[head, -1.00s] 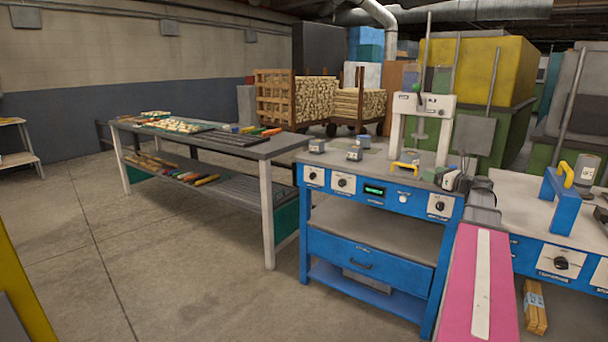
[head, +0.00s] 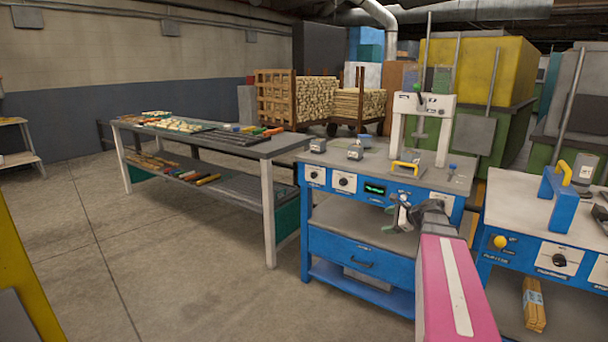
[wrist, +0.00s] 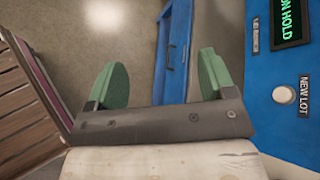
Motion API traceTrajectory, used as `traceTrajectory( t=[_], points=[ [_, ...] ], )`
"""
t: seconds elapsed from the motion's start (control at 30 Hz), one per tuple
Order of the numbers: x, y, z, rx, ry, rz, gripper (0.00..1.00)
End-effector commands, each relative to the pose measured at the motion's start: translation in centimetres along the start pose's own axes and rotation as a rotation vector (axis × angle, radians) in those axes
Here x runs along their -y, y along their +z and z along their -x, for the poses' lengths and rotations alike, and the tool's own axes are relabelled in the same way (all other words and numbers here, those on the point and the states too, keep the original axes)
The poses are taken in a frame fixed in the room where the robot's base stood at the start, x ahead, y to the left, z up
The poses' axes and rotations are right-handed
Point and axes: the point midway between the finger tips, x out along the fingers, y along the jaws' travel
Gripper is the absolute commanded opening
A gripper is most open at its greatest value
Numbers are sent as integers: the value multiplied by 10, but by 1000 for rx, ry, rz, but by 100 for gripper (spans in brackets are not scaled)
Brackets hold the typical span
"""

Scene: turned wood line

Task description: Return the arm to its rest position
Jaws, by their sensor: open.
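My gripper (head: 398,214) shows in the head view at the end of my pink arm, in front of the blue workbench (head: 365,258) and just below its top edge. In the wrist view my gripper (wrist: 163,82) has its two green fingers wide apart with nothing between them. Beyond the fingers are the concrete floor and part of the blue bench frame (wrist: 175,45). A green display reading "ON HOLD" (wrist: 291,22) and a white button marked "NEW LOT" (wrist: 284,94) are on the blue panel at the right of the wrist view.
A long table (head: 262,150) with tools and parts stands to the left. A white press frame (head: 440,125) stands on the blue bench. Another blue bench (head: 520,212) with a blue stand and yellow handle (head: 562,190) is at the right. The floor (head: 150,265) at front left is clear.

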Motion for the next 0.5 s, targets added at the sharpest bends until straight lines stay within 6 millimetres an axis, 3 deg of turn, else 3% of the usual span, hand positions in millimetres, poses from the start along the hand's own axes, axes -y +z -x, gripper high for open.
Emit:
traceTrajectory(
  t=[0.03, 0.2, 0.4, 0.5],
  points=[
    [-35, 6, -18, -37, 79, 108, 76],
    [-131, 10, -58, -137, 370, 535, 76],
    [-230, 10, -73, -157, 740, 1035, 76],
    [-263, 9, -72, -135, 901, 1239, 76]
  ],
)
